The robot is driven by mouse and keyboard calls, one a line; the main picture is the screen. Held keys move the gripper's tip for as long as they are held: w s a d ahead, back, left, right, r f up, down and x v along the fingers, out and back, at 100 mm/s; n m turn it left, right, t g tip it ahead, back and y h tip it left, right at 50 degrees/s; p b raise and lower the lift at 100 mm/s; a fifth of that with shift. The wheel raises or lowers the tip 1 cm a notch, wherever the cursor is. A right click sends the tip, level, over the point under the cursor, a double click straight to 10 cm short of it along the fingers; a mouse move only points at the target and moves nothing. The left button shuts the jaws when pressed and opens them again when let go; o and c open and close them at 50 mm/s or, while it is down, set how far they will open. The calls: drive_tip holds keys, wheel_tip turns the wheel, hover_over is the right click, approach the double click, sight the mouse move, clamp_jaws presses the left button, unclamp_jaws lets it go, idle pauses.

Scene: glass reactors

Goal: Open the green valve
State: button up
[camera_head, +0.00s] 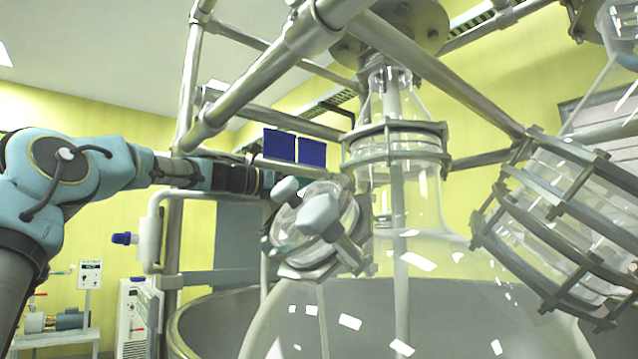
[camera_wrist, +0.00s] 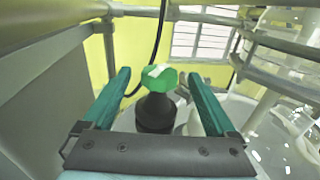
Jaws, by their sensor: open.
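The green valve (camera_wrist: 160,79) shows in the wrist view as a faceted green knob with a pale top, on a dark round stem. My gripper (camera_wrist: 159,72) is open, with one teal finger on the left of the knob and one on the right. Gaps show on both sides, and neither finger appears to touch it. In the head view my gripper (camera_head: 266,181) reaches in from the left beside the glass reactor's side port and is partly hidden behind its fittings. I cannot make out the green valve there.
A large glass reactor vessel (camera_head: 420,290) sits in a metal bowl (camera_head: 212,312). Metal frame bars (camera_head: 262,75) cross above my arm. A clamped side port (camera_head: 322,225) with grey knobs is close to my gripper. In the wrist view, a dark cable (camera_wrist: 158,40) hangs behind the knob.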

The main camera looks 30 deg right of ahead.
drive_tip(key=shift+d+p, duration=0.6)
drive_tip(key=shift+d, duration=1.2)
drive_tip(key=c, duration=1.4)
drive_tip(key=t+b, duration=0.1)
drive_tip(key=n+t+b, duration=0.1)
drive_tip(key=shift+s+f+b, duration=0.15)
drive_tip(key=shift+f+b, duration=0.15)
drive_tip(key=shift+n+t+b, duration=0.5)
drive_tip(key=shift+n+t, duration=0.1)
drive_tip(key=shift+t, duration=0.1)
drive_tip(key=shift+r+n+t+y+b, duration=0.25)
drive_tip(key=shift+n+t+y, duration=0.25)
drive_tip(key=shift+n+t, duration=0.5)
drive_tip(key=shift+n+t+y, duration=0.3)
drive_tip(key=shift+t, duration=0.7)
